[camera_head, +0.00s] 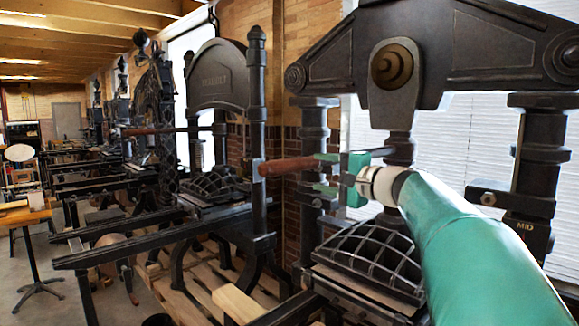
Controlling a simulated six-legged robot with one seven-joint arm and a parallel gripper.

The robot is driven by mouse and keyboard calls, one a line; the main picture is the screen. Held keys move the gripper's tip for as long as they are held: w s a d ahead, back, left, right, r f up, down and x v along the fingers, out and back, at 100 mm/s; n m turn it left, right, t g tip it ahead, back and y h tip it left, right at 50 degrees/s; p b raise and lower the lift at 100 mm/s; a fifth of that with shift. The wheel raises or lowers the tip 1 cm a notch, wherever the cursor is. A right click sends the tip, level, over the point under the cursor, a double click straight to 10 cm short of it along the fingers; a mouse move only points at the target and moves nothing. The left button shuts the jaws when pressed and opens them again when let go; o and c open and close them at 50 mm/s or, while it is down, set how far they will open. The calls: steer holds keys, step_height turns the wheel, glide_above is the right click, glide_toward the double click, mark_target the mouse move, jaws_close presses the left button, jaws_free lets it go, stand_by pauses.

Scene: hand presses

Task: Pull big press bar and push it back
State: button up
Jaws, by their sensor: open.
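The big press (470,45) is a black iron frame filling the right side of the head view. Its bar (370,153) runs left from the central column and ends in a reddish-brown handle (290,166). My gripper (325,173) is green with a white wrist, at the end of my green arm coming from the lower right. Its two fingers point left and are apart. One finger lies close along the bar near the handle's inner end, the other lower. I cannot tell whether they touch the bar. My arm hides part of the press's column and bed.
A second black press (218,75) stands to the left, with its own brown-handled bar (150,131). More presses recede along the wall. A ribbed black plate (375,255) sits below my gripper. Wooden pallets (190,297) lie on the floor. Open floor (35,265) shows at far left.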

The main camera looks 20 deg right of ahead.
mark_target(295, 167)
steer(key=x, duration=1.1)
steer(key=shift+a+r, duration=0.1)
jaws_close()
